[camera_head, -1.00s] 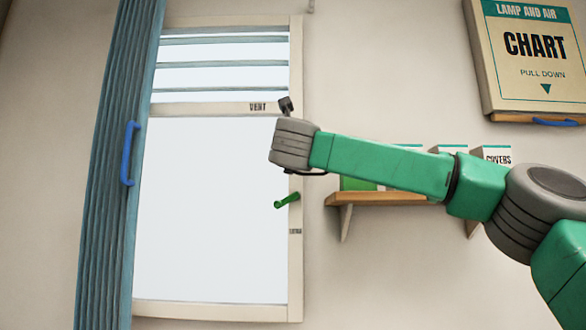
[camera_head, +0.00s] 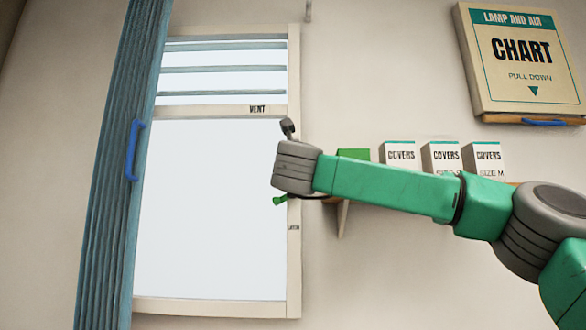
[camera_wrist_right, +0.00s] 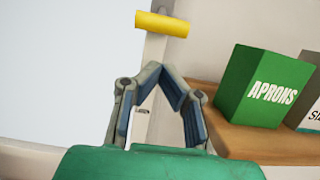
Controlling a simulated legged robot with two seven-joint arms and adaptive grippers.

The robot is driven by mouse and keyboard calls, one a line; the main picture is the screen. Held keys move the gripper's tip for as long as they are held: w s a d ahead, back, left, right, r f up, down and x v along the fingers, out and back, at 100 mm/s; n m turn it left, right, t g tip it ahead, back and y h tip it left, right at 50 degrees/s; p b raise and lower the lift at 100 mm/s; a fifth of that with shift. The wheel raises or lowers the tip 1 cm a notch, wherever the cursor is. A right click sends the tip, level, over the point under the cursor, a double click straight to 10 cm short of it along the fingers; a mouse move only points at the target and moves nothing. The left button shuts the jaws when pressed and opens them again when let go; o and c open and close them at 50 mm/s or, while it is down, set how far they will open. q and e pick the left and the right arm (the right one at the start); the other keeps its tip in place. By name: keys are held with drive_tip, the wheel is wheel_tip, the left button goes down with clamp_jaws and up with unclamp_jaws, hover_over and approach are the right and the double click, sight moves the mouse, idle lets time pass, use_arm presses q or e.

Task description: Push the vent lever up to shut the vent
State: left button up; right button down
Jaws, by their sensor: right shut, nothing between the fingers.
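A yellow bar (camera_wrist_right: 162,23), which looks like the vent lever, shows at the top of the right wrist view, on the pale window frame. I cannot make it out in the head view, where my right arm may cover it. My right gripper (camera_wrist_right: 165,70) is shut and empty, its fingertips below the bar with a visible gap in the picture. My left gripper is out of view.
A shelf (camera_wrist_right: 258,145) with a green APRONS box (camera_wrist_right: 262,88) is close right of the gripper. A blue-handled curtain (camera_head: 125,170) hangs left; a chart (camera_head: 520,60) hangs upper right.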

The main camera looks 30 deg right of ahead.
wheel_tip(320, 180, down, 8)
drive_tip(key=s+a+f+t+h+p, duration=0.1)
drive_tip(key=s+a+t+h+p, duration=0.15)
drive_tip(key=t+p, duration=0.2)
drive_tip(key=s+r+p+x, duration=0.1)
drive_tip(key=p+x, duration=0.4)
drive_tip(key=x, duration=0.7)
drive_tip(key=shift+a+r+p, duration=0.25)
drive_tip(key=shift+r+p, duration=0.15)
drive_tip(key=shift+r, duration=0.45)
